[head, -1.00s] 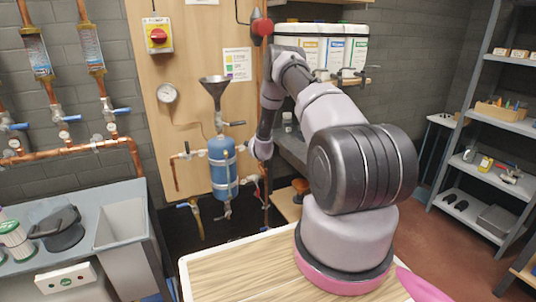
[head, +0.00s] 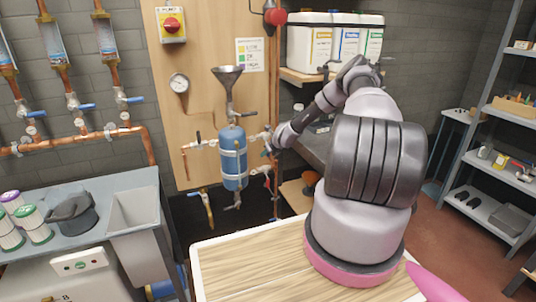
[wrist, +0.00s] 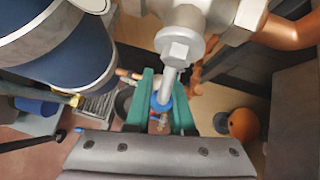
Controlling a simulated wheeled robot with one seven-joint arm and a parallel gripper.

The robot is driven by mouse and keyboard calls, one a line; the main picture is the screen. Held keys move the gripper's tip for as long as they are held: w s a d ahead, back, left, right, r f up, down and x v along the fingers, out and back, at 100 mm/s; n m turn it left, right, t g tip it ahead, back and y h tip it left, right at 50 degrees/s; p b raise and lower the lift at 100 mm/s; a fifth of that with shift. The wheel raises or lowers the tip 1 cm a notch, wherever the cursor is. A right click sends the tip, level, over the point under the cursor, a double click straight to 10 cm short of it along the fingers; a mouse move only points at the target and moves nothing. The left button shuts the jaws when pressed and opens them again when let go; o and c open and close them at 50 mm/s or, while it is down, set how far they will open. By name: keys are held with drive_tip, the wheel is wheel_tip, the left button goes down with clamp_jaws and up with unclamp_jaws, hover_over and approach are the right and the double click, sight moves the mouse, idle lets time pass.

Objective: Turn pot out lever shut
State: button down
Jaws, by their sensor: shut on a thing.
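The blue pot (head: 232,160) with white straps hangs on the wooden board below a grey funnel, with pipework on both sides. It fills the upper left of the wrist view (wrist: 75,60). My gripper (wrist: 163,104) has green fingers and sits at the pot's right side in the head view. It is shut on a metal lever with a blue end (wrist: 162,101), which runs down from a grey valve body (wrist: 181,45). The lever is hidden behind my wrist in the head view. I see no label naming it.
A copper pipe (wrist: 288,32) and a round orange object (wrist: 243,124) lie to the right in the wrist view. A grey sink unit (head: 133,220) stands left.

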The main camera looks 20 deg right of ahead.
drive_tip(key=shift+a, duration=0.25)
idle(0.3)
drive_tip(key=c, duration=0.8)
unclamp_jaws()
drive_tip(key=v, duration=1)
drive_tip(key=shift+s+d+r, duration=0.25)
drive_tip(key=shift+s, duration=0.05)
